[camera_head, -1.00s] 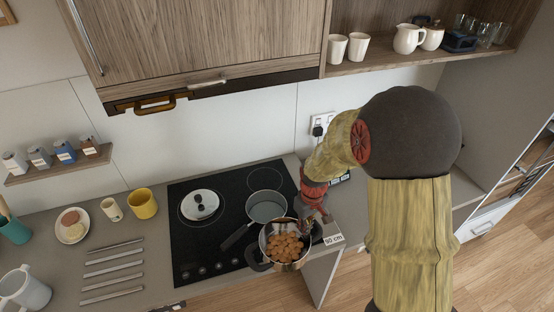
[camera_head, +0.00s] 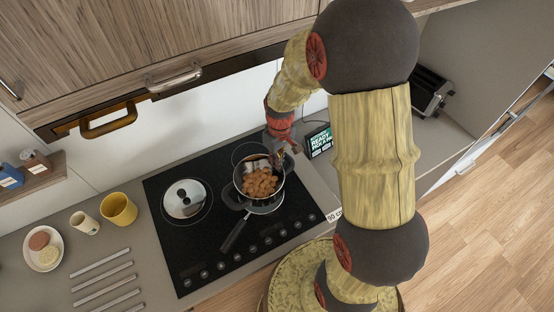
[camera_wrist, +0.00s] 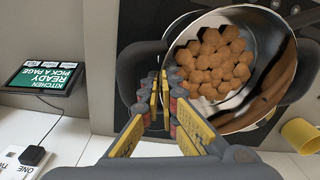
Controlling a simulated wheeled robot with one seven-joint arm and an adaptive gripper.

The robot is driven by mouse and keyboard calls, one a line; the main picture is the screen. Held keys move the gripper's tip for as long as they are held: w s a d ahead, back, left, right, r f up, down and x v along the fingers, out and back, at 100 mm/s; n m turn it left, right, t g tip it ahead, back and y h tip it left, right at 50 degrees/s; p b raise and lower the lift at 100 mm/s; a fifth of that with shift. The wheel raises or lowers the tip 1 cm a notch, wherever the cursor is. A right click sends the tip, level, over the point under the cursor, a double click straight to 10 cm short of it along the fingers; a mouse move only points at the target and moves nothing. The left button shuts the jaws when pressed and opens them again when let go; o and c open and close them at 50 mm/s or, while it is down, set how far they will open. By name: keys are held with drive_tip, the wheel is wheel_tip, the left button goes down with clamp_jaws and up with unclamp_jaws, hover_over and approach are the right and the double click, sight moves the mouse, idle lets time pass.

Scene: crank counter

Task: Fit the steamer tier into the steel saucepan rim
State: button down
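The steamer tier (camera_head: 245,188) is a shiny steel pot with dark side handles, filled with brown round pieces. It also fills the upper right of the wrist view (camera_wrist: 285,75). My gripper (camera_head: 278,158) is at its far right edge. In the wrist view my gripper (camera_wrist: 163,88) has its yellow-padded fingers closed at the handle side of the tier. The grey saucepan (camera_head: 262,209) sits on the hob with its dark handle toward the front. The tier is over it and covers most of its mouth. I cannot tell whether the rims touch.
A lid (camera_head: 187,198) lies on the left of the black hob (camera_head: 205,250). A yellow mug (camera_head: 118,209), cream cup (camera_head: 84,223), plate (camera_head: 57,253) and several metal bars (camera_head: 105,262) are further left. A tablet (camera_head: 320,142) stands right of the hob.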

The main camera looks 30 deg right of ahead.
drive_tip(key=shift+f+b, duration=1.45)
drive_tip(key=shift+f, duration=0.65)
drive_tip(key=shift+f+b, duration=0.55)
drive_tip(key=shift+f, duration=0.3)
drive_tip(key=c, duration=2.5)
unclamp_jaws()
drive_tip(key=shift+c, duration=0.2)
drive_tip(key=o, duration=0.6)
drive_tip(key=shift+s, duration=0.1)
wheel_tip(320, 180, up, 12)
drive_tip(key=shift+d, duration=0.15)
